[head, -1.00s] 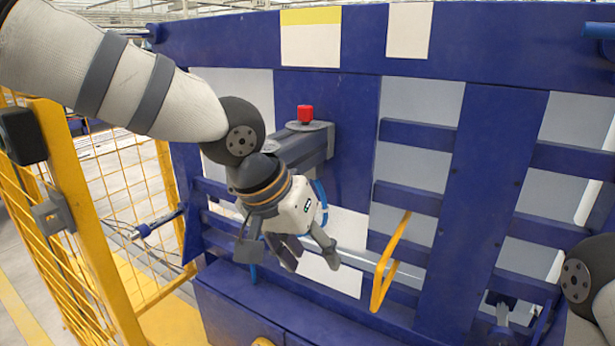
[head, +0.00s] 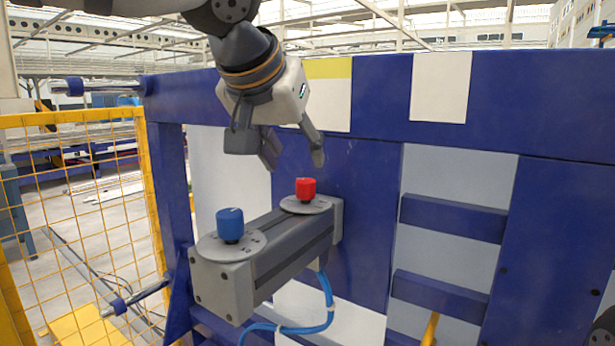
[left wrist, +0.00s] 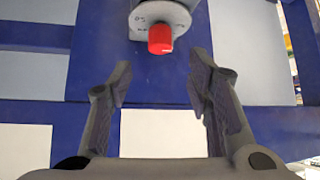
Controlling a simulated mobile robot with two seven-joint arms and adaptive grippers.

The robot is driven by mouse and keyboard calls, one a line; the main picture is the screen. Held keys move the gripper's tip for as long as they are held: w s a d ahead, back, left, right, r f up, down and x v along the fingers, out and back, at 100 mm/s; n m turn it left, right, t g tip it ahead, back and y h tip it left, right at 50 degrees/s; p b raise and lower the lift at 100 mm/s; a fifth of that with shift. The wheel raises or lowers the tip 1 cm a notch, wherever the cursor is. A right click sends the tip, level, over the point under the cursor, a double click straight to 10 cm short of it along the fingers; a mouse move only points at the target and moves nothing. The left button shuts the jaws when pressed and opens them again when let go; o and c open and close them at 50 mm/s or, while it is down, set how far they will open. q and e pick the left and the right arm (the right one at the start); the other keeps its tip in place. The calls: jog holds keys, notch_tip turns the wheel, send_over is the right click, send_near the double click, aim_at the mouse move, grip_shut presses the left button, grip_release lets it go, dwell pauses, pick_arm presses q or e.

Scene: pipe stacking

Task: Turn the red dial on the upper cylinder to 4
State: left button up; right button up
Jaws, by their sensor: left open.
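The red dial (head: 306,189) stands on a round grey plate at the far end of the grey cylinder (head: 270,262), near the blue panel. A blue dial (head: 230,225) stands on the plate at the cylinder's near end. My left gripper (head: 294,163) is open and empty, above the red dial in the head view and apart from it. In the left wrist view the red dial (left wrist: 160,39) appears beyond the open fingers (left wrist: 163,82), near the top middle. A few plate marks show by it, but I cannot read the dial's setting.
The blue panel frame (head: 375,100) stands close behind the cylinder. A blue hose (head: 329,300) loops below it. A yellow mesh fence (head: 85,210) stands at the left. The space above the blue dial is clear.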

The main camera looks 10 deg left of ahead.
aim_at(306, 180)
pick_arm(q)
jog(key=x, duration=0.8)
jog(key=shift+f, duration=0.1)
grip_shut()
